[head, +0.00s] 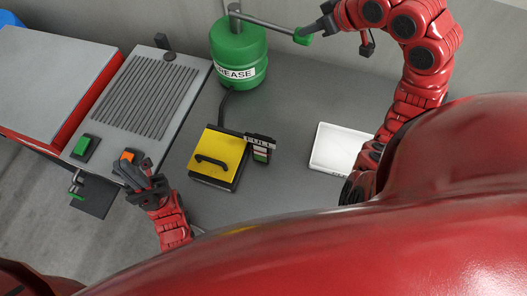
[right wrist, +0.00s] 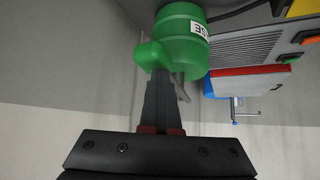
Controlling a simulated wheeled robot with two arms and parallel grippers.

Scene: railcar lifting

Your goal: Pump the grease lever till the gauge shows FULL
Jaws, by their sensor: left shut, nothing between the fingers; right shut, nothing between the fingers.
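The green grease drum (head: 240,52) stands at the back of the grey bench with a GREASE label. Its grey lever (head: 265,23) reaches right from the top and ends in a green knob (head: 303,37). My right gripper (head: 313,31) is shut and empty, its tips at the knob. In the right wrist view the shut fingers (right wrist: 161,85) point at the knob (right wrist: 150,56); I cannot tell whether they touch. The small gauge (head: 261,152) stands beside the yellow box, with a label above coloured bands; its reading is too small to tell. My left gripper (head: 130,170) is shut and empty near an orange button (head: 127,156).
A yellow box (head: 219,150) with a black handle sits mid-bench, near a dark hose (head: 224,103) from the drum. A white tray (head: 338,148) lies at right. A grooved grey panel (head: 145,95) with a green button (head: 83,145) and a red-edged block (head: 50,80) are at left.

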